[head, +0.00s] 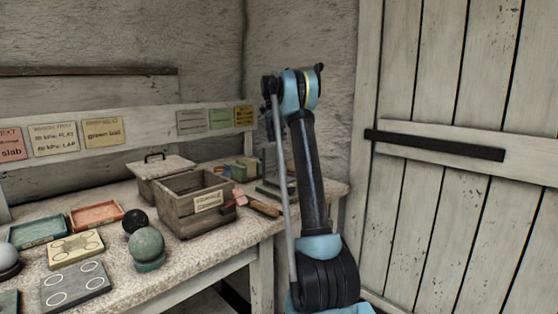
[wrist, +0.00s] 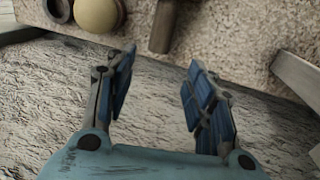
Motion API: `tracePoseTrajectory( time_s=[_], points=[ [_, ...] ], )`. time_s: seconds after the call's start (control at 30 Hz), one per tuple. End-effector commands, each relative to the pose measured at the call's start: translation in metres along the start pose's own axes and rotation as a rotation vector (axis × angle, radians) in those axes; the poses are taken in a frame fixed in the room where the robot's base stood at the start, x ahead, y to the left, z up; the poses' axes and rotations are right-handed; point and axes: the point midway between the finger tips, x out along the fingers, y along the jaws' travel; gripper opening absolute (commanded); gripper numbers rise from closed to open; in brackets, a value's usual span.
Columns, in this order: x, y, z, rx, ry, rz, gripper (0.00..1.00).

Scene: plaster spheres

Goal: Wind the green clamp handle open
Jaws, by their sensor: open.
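My gripper (wrist: 160,60) is open in the wrist view, its two blue-padded fingers apart with nothing between them. Its fingers point toward the speckled table edge. In the head view a dark green frame-like piece (head: 268,188) stands at the right end of the bench, partly hidden behind my arm. It may be the clamp; I cannot make out its handle. No green handle shows in the wrist view. A brown rounded bar (wrist: 163,26) and a pale yellow round thing (wrist: 97,14) lie beyond the fingertips.
The bench (head: 215,262) carries an open wooden box (head: 190,222), a wooden-handled tool (head: 263,208), a green sphere (head: 147,243), a black sphere (head: 135,221) and shallow trays. A plank door (head: 450,220) stands at right. A grey bar (wrist: 298,76) lies right of my gripper.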

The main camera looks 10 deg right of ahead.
Motion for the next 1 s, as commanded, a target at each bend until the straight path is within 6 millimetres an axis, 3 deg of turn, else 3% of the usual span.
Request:
tracePoseTrajectory(
  time_s=[0.6,1.0],
  points=[
    [0.092,0.000,0.000,0.000,0.000,0.000,0.49],
    [0.105,0.000,0.000,0.000,0.000,0.000,0.49]
  ],
)
